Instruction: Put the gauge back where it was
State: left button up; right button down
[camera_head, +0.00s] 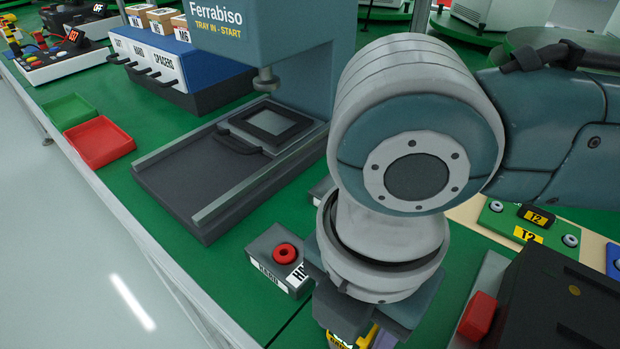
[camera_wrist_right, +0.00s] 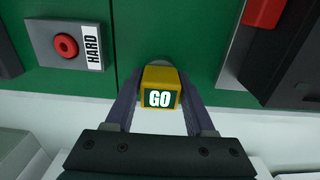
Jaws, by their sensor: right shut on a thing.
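The gauge is a yellow block with a dark green face lettered GO. In the right wrist view the gauge (camera_wrist_right: 161,76) sits between the two fingers of my right gripper (camera_wrist_right: 160,103), which is shut on it. A grey rounded part shows just behind its top; I cannot tell what it is. In the head view a bit of yellow gauge (camera_head: 337,342) shows at the bottom edge below my right gripper (camera_head: 352,318), and my right arm hides much around it. I cannot tell whether the gauge touches the table. My left gripper is not in view.
A grey block labelled HARD (camera_head: 262,271) with a red ring (camera_head: 285,253) stands just left of my right gripper. A dark machine (camera_head: 565,300) with a red button (camera_head: 478,315) is to the right. The Ferrabiso press (camera_head: 285,60) stands behind. Red (camera_head: 98,138) and green (camera_head: 68,110) trays lie far left.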

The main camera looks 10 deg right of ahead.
jog(key=shift+f, duration=0.15)
jog(key=shift+c, duration=1.3)
grip_release()
notch_tip(320, 180, up, 12)
jog(key=p, duration=0.3)
jog(key=shift+r+p, duration=0.2)
jog(key=shift+p, duration=0.2)
